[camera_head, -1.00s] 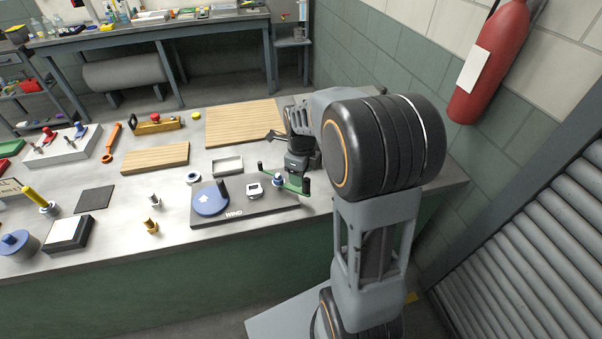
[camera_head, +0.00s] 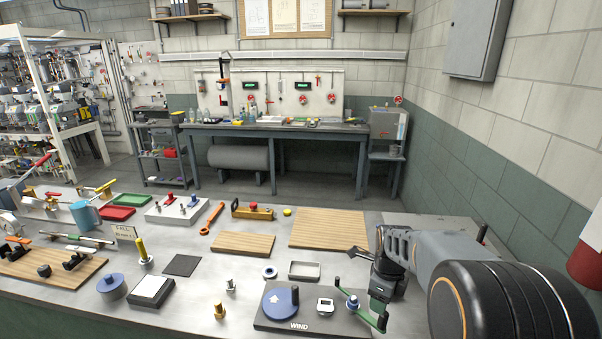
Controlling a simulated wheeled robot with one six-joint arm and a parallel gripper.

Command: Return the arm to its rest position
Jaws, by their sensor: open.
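My gripper (camera_head: 366,254) is at the right of the near bench, at the end of my grey and black arm. Its dark jaws point left, above the right part of the dark WIND board (camera_head: 270,318). They look apart, with nothing seen between them. The board carries a blue disc (camera_head: 280,304) with a black knob, a small white gauge (camera_head: 325,305) and a green-handled crank (camera_head: 365,312). The crank lies just below my gripper; whether they touch is hard to tell. My arm's large black joint fills the lower right corner.
Two wooden boards (camera_head: 328,228) and a small grey tray (camera_head: 304,271) lie behind the WIND board.

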